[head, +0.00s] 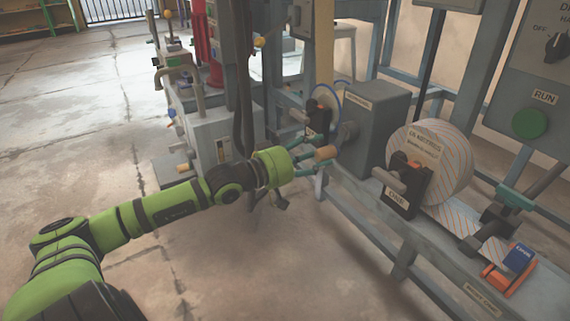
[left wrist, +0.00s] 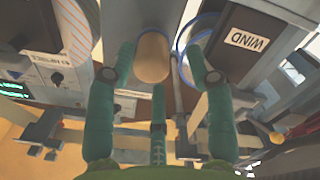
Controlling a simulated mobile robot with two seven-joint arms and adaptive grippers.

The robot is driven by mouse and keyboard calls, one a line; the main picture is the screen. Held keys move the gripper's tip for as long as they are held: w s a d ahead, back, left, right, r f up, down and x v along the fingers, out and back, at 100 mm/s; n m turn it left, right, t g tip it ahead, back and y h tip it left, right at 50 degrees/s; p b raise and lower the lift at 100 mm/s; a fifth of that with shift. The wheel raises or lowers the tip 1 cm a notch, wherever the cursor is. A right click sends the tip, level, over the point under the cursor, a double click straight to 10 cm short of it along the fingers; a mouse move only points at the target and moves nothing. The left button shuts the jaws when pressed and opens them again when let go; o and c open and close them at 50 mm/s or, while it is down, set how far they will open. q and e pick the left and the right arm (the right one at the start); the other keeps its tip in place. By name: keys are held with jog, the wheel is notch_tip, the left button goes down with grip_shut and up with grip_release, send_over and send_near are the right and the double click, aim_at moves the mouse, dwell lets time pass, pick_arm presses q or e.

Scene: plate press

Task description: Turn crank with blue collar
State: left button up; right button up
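A wooden crank handle (head: 325,152) sticks out from the machine in the middle of the head view. In the left wrist view the round tan handle (left wrist: 153,57) lies between my fingers, nearer the left one. A thin blue ring (head: 340,93) circles the wheel behind it; it also shows in the left wrist view (left wrist: 181,46). My left gripper (head: 308,162) has its teal fingers spread around the handle, with a gap visible on the right side. Whether any finger touches it is unclear. The crank's arm is mostly hidden. My right gripper is in neither view.
A grey box (head: 372,118) stands right of the handle. Farther right are a striped roll (head: 440,160), another handled unit (head: 404,185) and a panel with a green button (head: 530,124). The grey frame rail (head: 375,225) runs below. Floor at left is clear.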

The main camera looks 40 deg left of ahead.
pick_arm(q)
jog(key=v, duration=0.8)
jog(key=shift+s, duration=0.3)
dwell(1.5)
